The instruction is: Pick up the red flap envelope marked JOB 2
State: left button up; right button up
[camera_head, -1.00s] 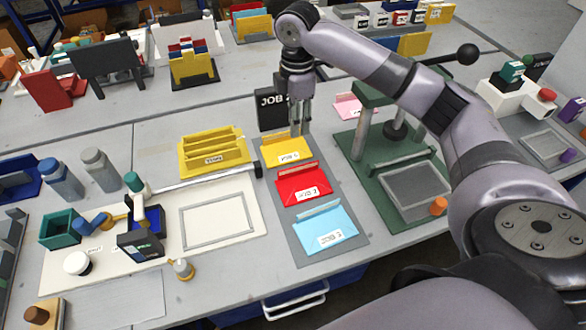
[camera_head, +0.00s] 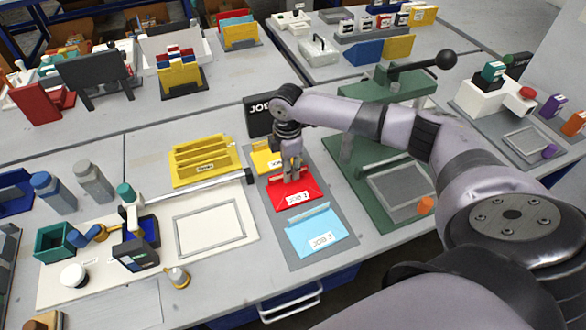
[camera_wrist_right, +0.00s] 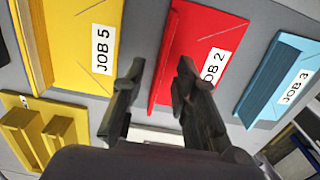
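The red flap envelope (camera_head: 303,194), with a white label, lies on a grey mat (camera_head: 339,249) between a yellow envelope (camera_head: 263,160) and a light blue envelope (camera_head: 317,236). In the right wrist view its label on the red envelope (camera_wrist_right: 195,40) reads JOB 2. My right gripper (camera_head: 293,178) points down over the red envelope's flap end. My left gripper is not in view.
A green press (camera_head: 370,160) stands to the right of the mat. A yellow rack (camera_head: 205,165) and a plotter bed (camera_head: 240,235) are to the left. A black JOB sign (camera_head: 257,118) stands behind the mat.

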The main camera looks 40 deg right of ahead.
notch_tip(320, 180, down, 2)
jog(key=shift+f, duration=0.1)
grip_shut()
dwell(0.4)
